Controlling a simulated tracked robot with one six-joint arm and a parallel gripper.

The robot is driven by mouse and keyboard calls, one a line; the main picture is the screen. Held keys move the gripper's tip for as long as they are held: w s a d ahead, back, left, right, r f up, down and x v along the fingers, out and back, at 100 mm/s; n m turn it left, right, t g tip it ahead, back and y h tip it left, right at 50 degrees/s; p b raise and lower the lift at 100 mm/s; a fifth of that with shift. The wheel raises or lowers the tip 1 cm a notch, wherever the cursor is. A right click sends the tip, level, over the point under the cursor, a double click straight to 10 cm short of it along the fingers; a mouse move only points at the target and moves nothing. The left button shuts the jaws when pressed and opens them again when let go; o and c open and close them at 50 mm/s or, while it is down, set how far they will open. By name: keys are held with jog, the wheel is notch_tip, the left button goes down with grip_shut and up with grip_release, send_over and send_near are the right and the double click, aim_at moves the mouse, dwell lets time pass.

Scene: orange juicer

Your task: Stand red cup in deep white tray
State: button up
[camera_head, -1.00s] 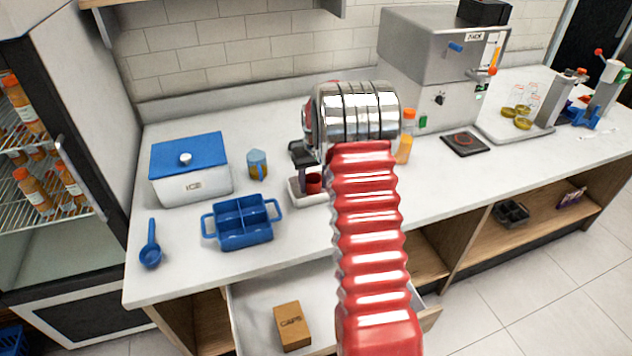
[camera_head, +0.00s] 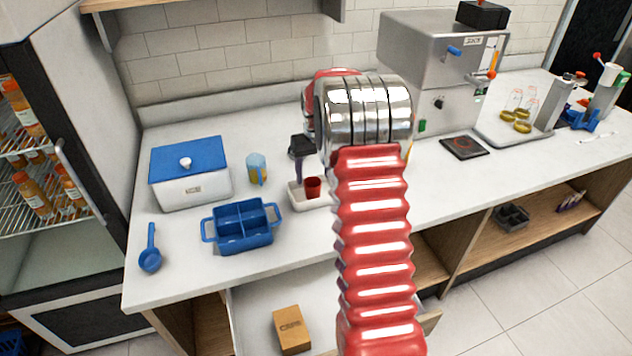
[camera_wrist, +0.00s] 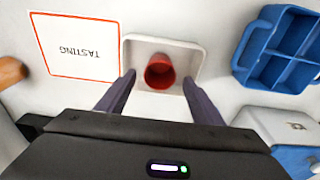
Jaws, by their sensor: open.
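The red cup (camera_wrist: 159,72) stands inside the deep white tray (camera_wrist: 196,47), seen from above in the wrist view. In the head view the red cup (camera_head: 313,187) shows in the white tray (camera_head: 298,203), upright, partly beside my arm. My gripper (camera_wrist: 158,80) is open, with its two dark fingers apart on either side of the cup's near side. The fingers do not appear to touch the cup. In the head view one finger of my gripper shows above the tray, and my arm hides the tray's right part.
A blue divided caddy (camera_head: 243,226) stands left of the tray, with a jug (camera_head: 257,169) and an ice box (camera_head: 190,172) behind it. A sheet marked TASTING (camera_wrist: 76,47) lies beside the tray. A drawer with a brown box (camera_head: 291,329) is open below the counter.

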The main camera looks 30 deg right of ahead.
jog(key=r, duration=0.6)
jog(key=shift+s, duration=0.35)
jog(key=shift+f, duration=0.1)
jog(key=shift+a, duration=0.1)
